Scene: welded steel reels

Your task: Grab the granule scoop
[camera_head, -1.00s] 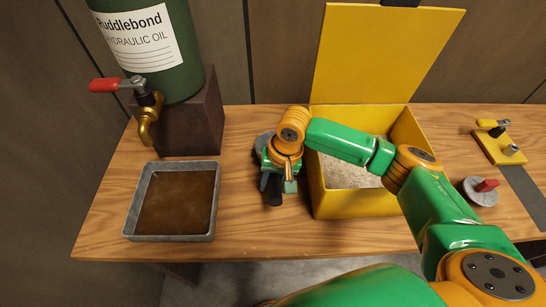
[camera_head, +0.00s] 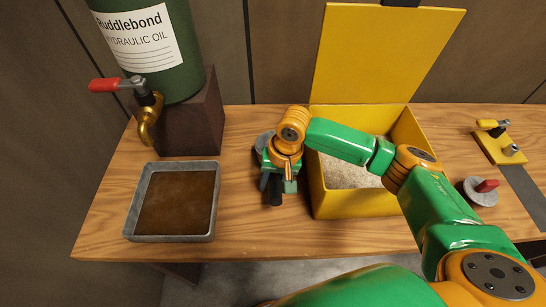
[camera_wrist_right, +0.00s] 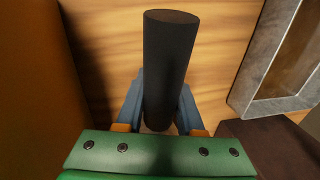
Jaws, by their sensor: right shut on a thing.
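The granule scoop shows its dark cylindrical handle (camera_head: 275,197) at the near side of my right gripper (camera_head: 279,182). Its grey head (camera_head: 262,143) is partly hidden behind my wrist, on the wooden table left of the yellow bin. In the right wrist view the black handle (camera_wrist_right: 170,55) stands between the two blue fingers of my right gripper (camera_wrist_right: 161,100), which is shut on it. The scoop head is hidden in that view. My left gripper is not in view.
The yellow bin (camera_head: 360,206) with pale granules and a raised lid is close on the right. A grey tray of brown oil (camera_head: 172,238) lies to the left, below a brass tap on a green drum (camera_head: 160,75). A red-knobbed grey disc (camera_head: 480,193) is far right.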

